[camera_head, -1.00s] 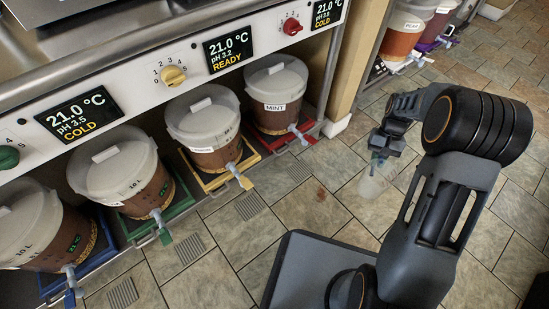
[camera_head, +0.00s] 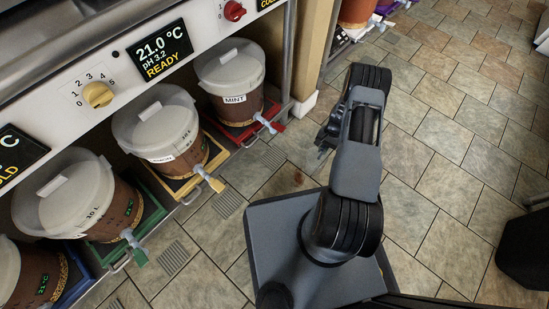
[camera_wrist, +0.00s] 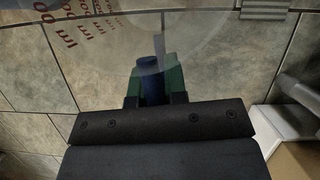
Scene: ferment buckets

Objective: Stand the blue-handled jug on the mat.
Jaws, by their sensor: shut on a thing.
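The clear jug (camera_wrist: 205,35) shows in the wrist view as a see-through shape with red printed markings at its upper left. Its blue handle (camera_wrist: 152,78) stands between the green pads of my gripper (camera_wrist: 158,82), which is shut on it. In the head view my gripper (camera_head: 324,142) is left of my folded arm, above the tiled floor; the jug cannot be made out there. Whether the jug is level I cannot tell. No mat can be made out in either view.
Lidded buckets (camera_head: 162,128) with taps stand on coloured trays under the steel counter (camera_head: 120,60) at left. A dark bin-like object (camera_head: 525,248) stands at the right edge. A floor grate (camera_head: 228,203) lies in front of the buckets. The tiled floor at upper right is clear.

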